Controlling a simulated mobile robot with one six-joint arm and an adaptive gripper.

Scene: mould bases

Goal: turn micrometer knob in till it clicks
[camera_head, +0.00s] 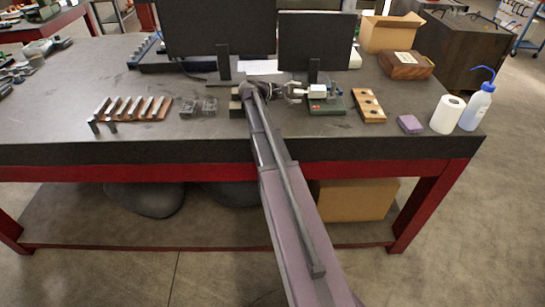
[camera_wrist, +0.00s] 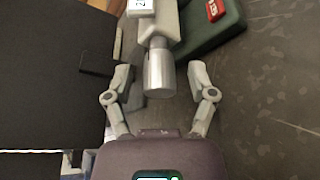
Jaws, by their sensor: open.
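The micrometer's silver cylindrical knob (camera_wrist: 161,72) points toward my gripper (camera_wrist: 158,77) in the wrist view. My gripper is open, with one finger on each side of the knob and a visible gap on both sides. The micrometer (camera_wrist: 150,10) has a white display part at the top edge of that view, and it sits by a green base (camera_wrist: 212,28) with a red label. In the head view, the micrometer (camera_head: 317,90) stands over its green base (camera_head: 328,106), and my gripper (camera_head: 293,91) is just left of it. The knob is mostly hidden there.
Two black monitors (camera_head: 219,27) (camera_head: 317,40) stand close behind on the dark bench (camera_head: 220,135). A wooden block with holes (camera_head: 368,106) lies right of the micrometer. A purple block (camera_head: 410,124), paper roll (camera_head: 447,114) and wash bottle (camera_head: 477,107) are farther right. Metal blocks (camera_head: 198,107) lie left.

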